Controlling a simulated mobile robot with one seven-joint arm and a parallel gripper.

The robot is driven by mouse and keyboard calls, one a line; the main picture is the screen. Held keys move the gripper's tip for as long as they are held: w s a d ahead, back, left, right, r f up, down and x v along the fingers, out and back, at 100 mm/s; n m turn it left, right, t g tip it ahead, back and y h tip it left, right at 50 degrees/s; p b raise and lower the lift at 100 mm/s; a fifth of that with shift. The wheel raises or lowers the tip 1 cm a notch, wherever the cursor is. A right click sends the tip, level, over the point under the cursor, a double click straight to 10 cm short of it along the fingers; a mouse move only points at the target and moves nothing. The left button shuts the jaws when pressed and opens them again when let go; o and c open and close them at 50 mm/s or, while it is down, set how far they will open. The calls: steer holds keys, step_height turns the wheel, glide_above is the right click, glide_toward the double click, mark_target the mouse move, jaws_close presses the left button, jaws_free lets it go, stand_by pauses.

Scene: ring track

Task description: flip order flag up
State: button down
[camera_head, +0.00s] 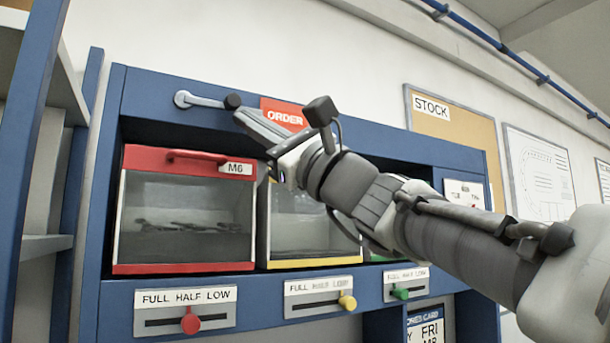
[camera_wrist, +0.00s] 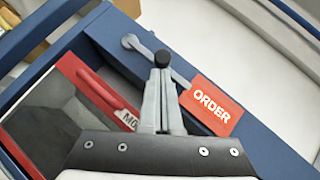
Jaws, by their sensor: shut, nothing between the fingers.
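The order flag (camera_head: 285,113) is a red plate marked ORDER on a grey lever on the blue top rail. The lever runs roughly level to the right from its pivot (camera_head: 183,99). A black knob (camera_head: 232,101) sticks out from the lever. The flag also shows in the wrist view (camera_wrist: 211,104), with the knob (camera_wrist: 162,58) just beyond my fingertips. My gripper (camera_head: 240,117) is shut and empty, its tips at the knob's lower side. I cannot tell if they touch it. My gripper covers part of the flag in the head view.
Below stand a red-framed clear bin (camera_head: 188,268) marked M6 and a yellow-framed bin (camera_head: 312,262). FULL HALF LOW sliders, one with a red knob (camera_head: 190,324), line the lower rail. A STOCK board (camera_head: 455,135) hangs at right. A blue shelf post (camera_head: 32,130) stands at left.

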steer(key=shift+r, duration=0.1)
steer(key=shift+d+r+n+g+p, duration=0.1)
steer(key=shift+r+n+g+p, duration=0.1)
steer(key=shift+n+g+p, duration=0.25)
